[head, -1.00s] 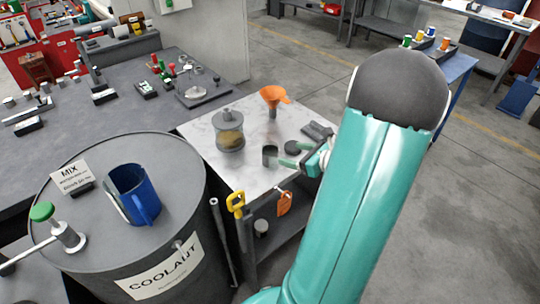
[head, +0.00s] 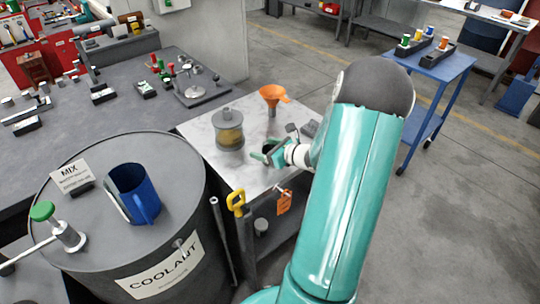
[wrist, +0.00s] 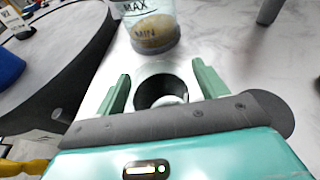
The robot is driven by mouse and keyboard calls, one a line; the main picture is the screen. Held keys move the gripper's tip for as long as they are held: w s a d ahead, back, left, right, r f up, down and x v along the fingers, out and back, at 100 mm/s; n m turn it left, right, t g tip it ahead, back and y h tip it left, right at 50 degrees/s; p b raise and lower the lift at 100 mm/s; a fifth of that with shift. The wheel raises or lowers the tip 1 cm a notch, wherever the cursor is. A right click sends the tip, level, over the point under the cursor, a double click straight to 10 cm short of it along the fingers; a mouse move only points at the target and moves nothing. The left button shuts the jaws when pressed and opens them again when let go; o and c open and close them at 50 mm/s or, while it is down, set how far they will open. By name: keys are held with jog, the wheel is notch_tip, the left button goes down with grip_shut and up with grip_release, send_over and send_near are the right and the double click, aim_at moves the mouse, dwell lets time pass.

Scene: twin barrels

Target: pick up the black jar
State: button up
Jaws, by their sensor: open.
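The black jar (wrist: 150,92) stands on the pale marble-look tabletop (wrist: 80,112), seen from above in the wrist view with its round mouth up. My gripper (wrist: 160,80) is open, with one green finger on each side of the jar and gaps between. The jar's lower front is hidden by the gripper's dark palm edge. In the head view my gripper (head: 266,155) is at the jar, which is mostly covered by it.
A clear container (head: 228,130) marked MAX and MIN stands just beyond the jar. The coolant barrel (head: 130,240) with a blue jug (head: 133,193) is at left.

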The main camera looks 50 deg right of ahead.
jog(key=c, duration=1.1)
jog(key=shift+r, duration=0.1)
